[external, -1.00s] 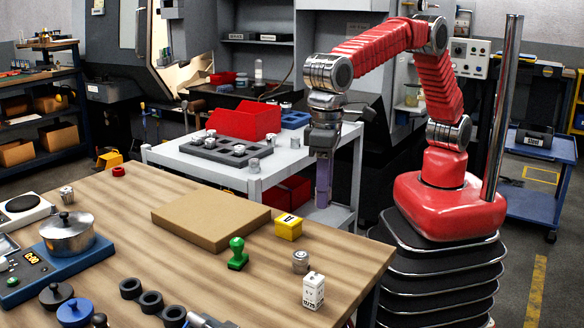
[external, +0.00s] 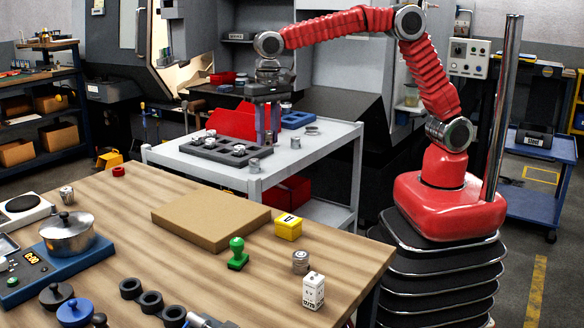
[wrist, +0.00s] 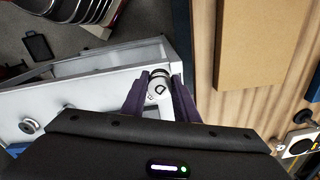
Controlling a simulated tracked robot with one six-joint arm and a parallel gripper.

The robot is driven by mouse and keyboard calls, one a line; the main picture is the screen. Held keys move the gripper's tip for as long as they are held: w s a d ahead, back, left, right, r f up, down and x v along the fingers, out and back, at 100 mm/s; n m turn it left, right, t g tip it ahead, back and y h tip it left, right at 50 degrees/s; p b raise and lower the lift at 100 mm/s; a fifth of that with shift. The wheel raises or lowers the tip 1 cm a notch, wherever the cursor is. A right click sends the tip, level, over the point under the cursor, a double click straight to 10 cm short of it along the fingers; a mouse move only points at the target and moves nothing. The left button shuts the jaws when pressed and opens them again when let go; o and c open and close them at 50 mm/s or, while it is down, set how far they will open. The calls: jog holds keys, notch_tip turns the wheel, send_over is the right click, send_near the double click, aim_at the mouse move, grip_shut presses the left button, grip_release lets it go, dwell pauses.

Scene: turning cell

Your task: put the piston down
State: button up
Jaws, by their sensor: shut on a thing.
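My gripper (external: 268,137) hangs fingers down over the white cart, by the right end of the dark grey slotted tray (external: 205,150). In the wrist view, the two purple fingers of my gripper (wrist: 158,98) are shut on the piston (wrist: 158,86), a small metal part with a dark ringed end and a pale rod. In the external view the fingers mostly hide it. I cannot tell whether its lower end touches the cart. Several metal parts sit in the tray, and another small metal cylinder (external: 253,165) stands on the cart in front of it.
A red bin (external: 232,120) and a blue tray (external: 297,119) stand behind on the cart. The wooden table (external: 130,220) with a brown board (external: 212,217) is in front.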

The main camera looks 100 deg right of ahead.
jog(key=s+d+m, duration=0.3)
jog(key=d, duration=0.9)
jog(key=m, duration=0.6)
send_over(280, 159)
jog(key=shift+s+f, duration=0.1)
jog(key=shift+f, duration=0.5)
jog(key=shift+f, duration=0.1)
jog(key=shift+f, duration=3.05)
jog(key=shift+f, duration=1.85)
jog(key=shift+f, duration=0.15)
